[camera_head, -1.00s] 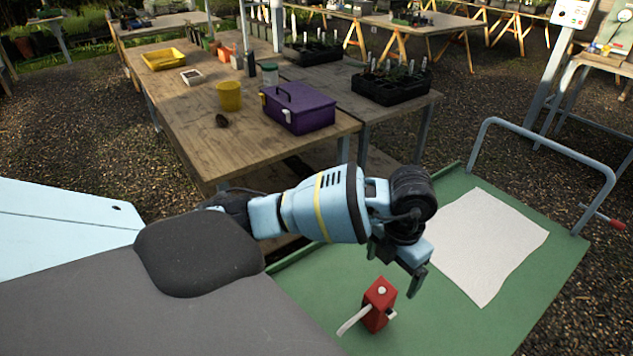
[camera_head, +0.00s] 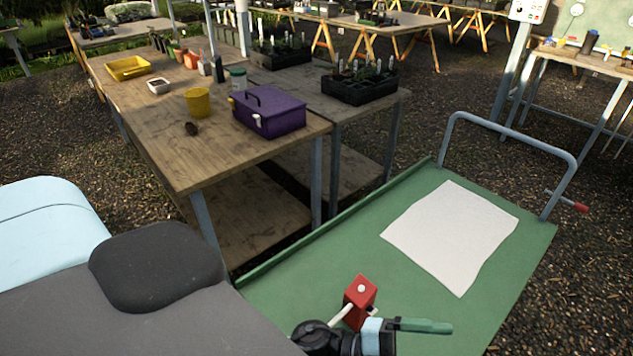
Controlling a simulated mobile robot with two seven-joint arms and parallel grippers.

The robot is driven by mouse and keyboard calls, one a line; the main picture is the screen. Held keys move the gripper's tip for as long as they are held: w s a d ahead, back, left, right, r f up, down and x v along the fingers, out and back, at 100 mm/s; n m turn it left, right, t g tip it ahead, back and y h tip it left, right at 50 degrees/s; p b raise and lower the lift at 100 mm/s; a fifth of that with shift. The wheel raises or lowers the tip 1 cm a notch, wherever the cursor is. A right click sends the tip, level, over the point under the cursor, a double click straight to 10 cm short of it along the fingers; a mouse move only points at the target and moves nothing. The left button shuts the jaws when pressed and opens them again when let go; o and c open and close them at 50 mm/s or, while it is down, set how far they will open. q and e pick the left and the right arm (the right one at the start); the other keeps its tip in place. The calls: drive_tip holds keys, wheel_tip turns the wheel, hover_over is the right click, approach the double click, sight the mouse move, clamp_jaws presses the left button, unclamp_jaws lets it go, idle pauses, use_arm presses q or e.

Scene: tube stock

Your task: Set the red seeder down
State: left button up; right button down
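The finger opening is not clear. No grip on the seeder shows. My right gripper is not in view.
The white sheet (camera_head: 452,236) lies flat on the cart, with bare green around it. A grey handle rail (camera_head: 512,132) rises at the cart's far right end. A wooden table (camera_head: 190,160) with a purple toolbox (camera_head: 270,116) and a yellow pot (camera_head: 199,103) stands behind.

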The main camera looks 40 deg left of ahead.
use_arm(q)
drive_tip(key=s+a+f+n+t+y, duration=0.3)
drive_tip(key=a+f+n+t+y, duration=0.3)
drive_tip(key=a+f+n+y, duration=0.7)
drive_tip(key=s+a+f+n+g+y, duration=0.2)
drive_tip(key=s+f+n+g, duration=0.1)
drive_tip(key=s+f, duration=0.3)
drive_tip(key=s+a+f+n+g+y, duration=0.1)
drive_tip(key=s+f+n+g, duration=0.3)
drive_tip(key=s, duration=0.6)
wheel_tip(320, 180, down, 3)
drive_tip(key=shift+a+r+n+y, duration=0.2)
drive_tip(key=shift+a+n+y, duration=0.2)
drive_tip(key=shift+n, duration=0.5)
